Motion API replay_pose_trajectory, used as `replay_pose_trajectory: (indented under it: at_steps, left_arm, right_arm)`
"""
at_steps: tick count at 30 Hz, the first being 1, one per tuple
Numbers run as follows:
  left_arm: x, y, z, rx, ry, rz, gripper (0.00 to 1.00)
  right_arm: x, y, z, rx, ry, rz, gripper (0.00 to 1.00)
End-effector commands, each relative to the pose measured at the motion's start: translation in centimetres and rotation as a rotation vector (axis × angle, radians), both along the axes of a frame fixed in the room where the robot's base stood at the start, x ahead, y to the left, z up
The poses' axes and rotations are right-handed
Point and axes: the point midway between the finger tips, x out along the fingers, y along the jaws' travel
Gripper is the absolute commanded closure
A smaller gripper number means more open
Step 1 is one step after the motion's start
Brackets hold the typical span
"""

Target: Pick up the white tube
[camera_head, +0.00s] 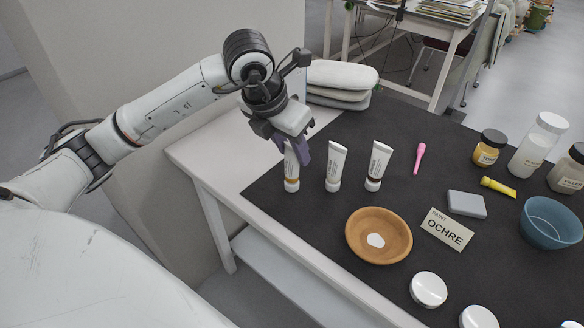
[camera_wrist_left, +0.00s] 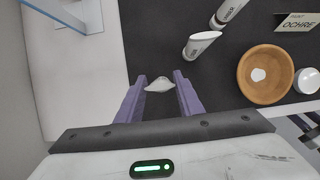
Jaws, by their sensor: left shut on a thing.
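Three white tubes stand upright on the dark mat, caps down. My left gripper (camera_head: 296,152) is shut on the leftmost tube (camera_head: 291,172), with its purple fingers around the upper part. This tube has a brownish band near its cap. In the left wrist view its pale flat end (camera_wrist_left: 159,86) shows between the two fingers (camera_wrist_left: 160,93). Its base looks level with the other tubes, and I cannot tell whether it touches the mat. The middle tube (camera_head: 335,165) and the right tube (camera_head: 377,165) stand free beside it. My right gripper is not in view.
An orange-brown bowl (camera_head: 360,243) with a white piece stands in front, beside an OCHRE card (camera_head: 447,229). A grey block (camera_head: 466,204), pink tool (camera_head: 419,158), jars and blue bowl (camera_head: 551,222) lie right. Stacked pads (camera_head: 342,75) sit behind. The mat's (camera_head: 265,192) left edge is near.

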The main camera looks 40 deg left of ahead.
Motion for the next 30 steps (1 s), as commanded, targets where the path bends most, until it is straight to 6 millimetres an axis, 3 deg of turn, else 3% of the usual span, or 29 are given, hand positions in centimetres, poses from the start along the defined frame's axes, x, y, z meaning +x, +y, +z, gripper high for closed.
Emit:
replay_pose_trajectory:
  at_steps: [5, 18, 22, 30]
  left_arm:
    - [0.1, 0.0, 0.9, 0.0, -0.003, 0.0, 0.88]
    - [0.1, 0.0, 8.9, 0.0, -0.004, 0.0, 0.88]
    - [0.0, 0.0, 9.9, 0.0, -0.002, 0.0, 0.88]
    - [0.0, 0.0, 10.0, 0.0, 0.0, 0.0, 0.88]
  right_arm:
    - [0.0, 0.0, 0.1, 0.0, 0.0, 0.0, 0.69]
    - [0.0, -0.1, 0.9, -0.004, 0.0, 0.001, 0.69]
    - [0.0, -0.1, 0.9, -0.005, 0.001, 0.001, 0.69]
    - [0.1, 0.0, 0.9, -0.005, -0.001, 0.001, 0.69]
